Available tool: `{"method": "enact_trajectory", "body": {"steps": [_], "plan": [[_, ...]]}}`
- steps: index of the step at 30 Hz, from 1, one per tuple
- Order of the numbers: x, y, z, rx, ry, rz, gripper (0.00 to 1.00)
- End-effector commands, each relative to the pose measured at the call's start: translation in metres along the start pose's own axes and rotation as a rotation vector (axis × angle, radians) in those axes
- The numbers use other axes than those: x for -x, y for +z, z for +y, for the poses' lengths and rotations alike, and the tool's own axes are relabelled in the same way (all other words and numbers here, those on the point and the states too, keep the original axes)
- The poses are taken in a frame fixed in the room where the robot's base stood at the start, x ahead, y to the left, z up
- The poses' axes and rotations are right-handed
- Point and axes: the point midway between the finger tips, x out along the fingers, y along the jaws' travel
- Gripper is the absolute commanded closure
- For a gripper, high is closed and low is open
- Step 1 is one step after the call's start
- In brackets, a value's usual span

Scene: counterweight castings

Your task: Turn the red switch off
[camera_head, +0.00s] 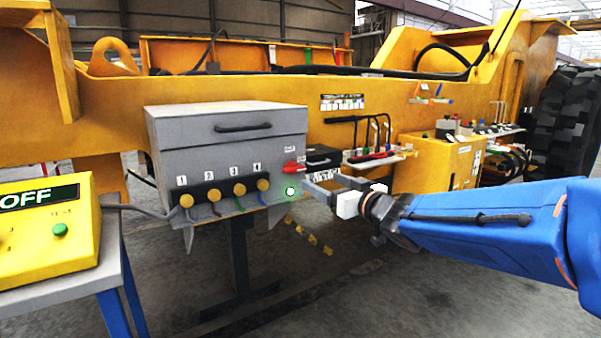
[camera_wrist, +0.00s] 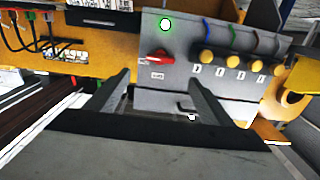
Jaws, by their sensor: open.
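The red switch (camera_head: 293,168) is a small red handle on the right part of the grey control box's (camera_head: 190,152) front. In the wrist view the red switch (camera_wrist: 155,57) lies ahead of the fingertips, with a small white label beside it. A lit green lamp (camera_head: 290,191) is just below the switch in the head view; it also shows in the wrist view (camera_wrist: 165,23). My gripper (camera_head: 320,182) is open and empty, just right of the switch, its fingers pointing at the box. In the wrist view my gripper (camera_wrist: 160,80) shows a clear gap between its fingers, apart from the switch.
Several yellow plugs (camera_head: 238,188) with cables sit in a numbered row left of the switch. A yellow box marked OFF (camera_head: 45,230) stands on a table at left. A black box (camera_head: 323,158) and a tool shelf (camera_head: 380,158) are close behind my gripper.

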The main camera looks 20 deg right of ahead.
Motion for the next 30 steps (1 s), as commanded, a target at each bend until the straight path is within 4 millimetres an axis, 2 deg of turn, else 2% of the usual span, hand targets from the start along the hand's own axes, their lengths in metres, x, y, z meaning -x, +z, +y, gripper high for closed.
{"method": "enact_trajectory", "body": {"steps": [21, 30], "plan": [[-0.105, 0.001, 0.0, -0.001, -0.001, -0.001, 0.25], [-0.126, 0.001, 0.0, 0.0, 0.0, -0.001, 0.25]]}}
